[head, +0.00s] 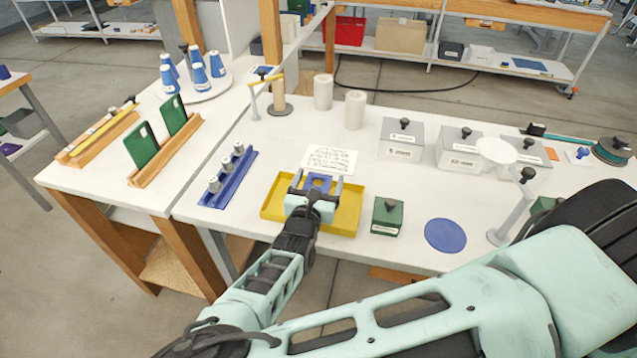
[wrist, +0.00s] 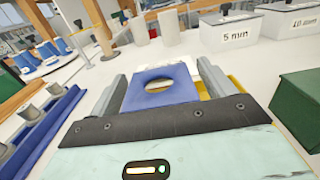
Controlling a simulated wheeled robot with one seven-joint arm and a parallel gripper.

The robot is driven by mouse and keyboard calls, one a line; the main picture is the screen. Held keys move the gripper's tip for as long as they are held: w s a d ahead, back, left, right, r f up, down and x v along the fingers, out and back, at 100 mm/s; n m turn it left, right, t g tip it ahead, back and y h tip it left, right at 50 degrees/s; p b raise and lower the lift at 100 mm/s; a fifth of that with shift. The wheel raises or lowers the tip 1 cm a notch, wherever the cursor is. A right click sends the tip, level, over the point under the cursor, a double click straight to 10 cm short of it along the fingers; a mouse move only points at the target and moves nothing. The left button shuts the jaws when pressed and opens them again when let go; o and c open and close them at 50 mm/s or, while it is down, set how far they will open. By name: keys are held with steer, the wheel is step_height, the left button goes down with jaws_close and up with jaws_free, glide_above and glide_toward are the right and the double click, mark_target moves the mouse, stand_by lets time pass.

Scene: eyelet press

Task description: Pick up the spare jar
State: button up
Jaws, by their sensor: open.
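My gripper (head: 319,184) is open over the yellow tray (head: 347,219). A blue block with a round hole (wrist: 160,85) lies between its fingers in the wrist view; whether they touch it I cannot tell. No readable label marks a spare jar. Lidded containers with black knobs stand to the right: a green one (head: 387,216) just right of the tray, and grey ones behind, including one labelled "5 mm" (wrist: 229,33) in the wrist view. Two plain white cylinders (head: 323,93) (head: 355,110) stand at the back.
A blue rack (head: 229,178) with grey pegs stands left of the tray. A printed sheet (head: 329,159) lies behind it. A blue disc (head: 445,235) lies flat at the front right, beside a grey post (head: 512,220). Blue-and-white cones (head: 200,76) stand at the back left.

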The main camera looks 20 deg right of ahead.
steer(key=shift+w+d, duration=0.25)
steer(key=shift+w, duration=0.05)
steer(key=shift+s, duration=0.1)
steer(key=c, duration=1.1)
steer(key=shift+r, duration=0.1)
